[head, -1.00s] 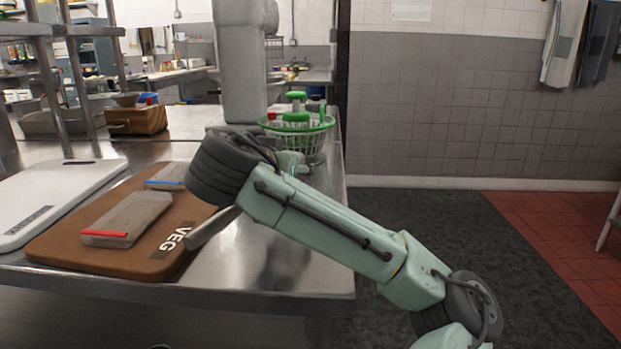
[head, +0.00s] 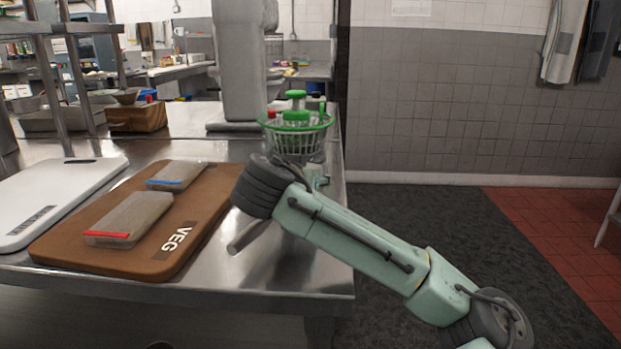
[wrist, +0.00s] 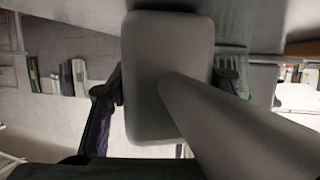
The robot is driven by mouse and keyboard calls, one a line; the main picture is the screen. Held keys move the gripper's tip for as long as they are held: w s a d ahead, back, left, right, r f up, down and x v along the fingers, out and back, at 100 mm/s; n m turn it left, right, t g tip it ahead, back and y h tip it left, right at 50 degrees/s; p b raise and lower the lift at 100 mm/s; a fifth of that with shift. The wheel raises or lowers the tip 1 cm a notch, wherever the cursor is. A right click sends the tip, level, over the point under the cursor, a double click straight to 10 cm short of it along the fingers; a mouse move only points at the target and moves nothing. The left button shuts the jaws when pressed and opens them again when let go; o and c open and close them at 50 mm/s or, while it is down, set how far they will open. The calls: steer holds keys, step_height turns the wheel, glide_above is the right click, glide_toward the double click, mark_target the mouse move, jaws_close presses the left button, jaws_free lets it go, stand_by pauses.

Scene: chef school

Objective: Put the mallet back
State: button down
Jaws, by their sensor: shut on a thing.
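The mallet is grey, with a blocky, rounded head (wrist: 150,60) and a thick round handle (wrist: 240,125), both large in the wrist view. My gripper (wrist: 168,85) is shut on the mallet's head, with a dark finger on either side. In the head view, the mallet's handle (head: 249,236) sticks out below my dark wrist joint, tilted down to the left over the steel counter. The gripper fingers and the mallet's head are hidden behind my arm in the head view.
A green basket (head: 296,135) stands behind my wrist. The steel counter (head: 300,270) has bare metal near its right corner. A wooden block (head: 137,117) sits farther back.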

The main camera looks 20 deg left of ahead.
steer(key=c, duration=0.8)
jaws_free()
steer(key=shift+f, duration=0.1)
steer(key=shift+r, duration=0.2)
steer(key=shift+s, duration=0.25)
steer(key=v, duration=0.9)
steer(key=shift+s+d+r, duration=0.1)
steer(key=shift+d+r, duration=0.05)
steer(key=shift+r, duration=0.05)
steer(key=shift+b+v, duration=0.4)
steer(key=shift+v, duration=0.7)
steer(key=shift+f, duration=0.1)
steer(key=shift+s, duration=0.1)
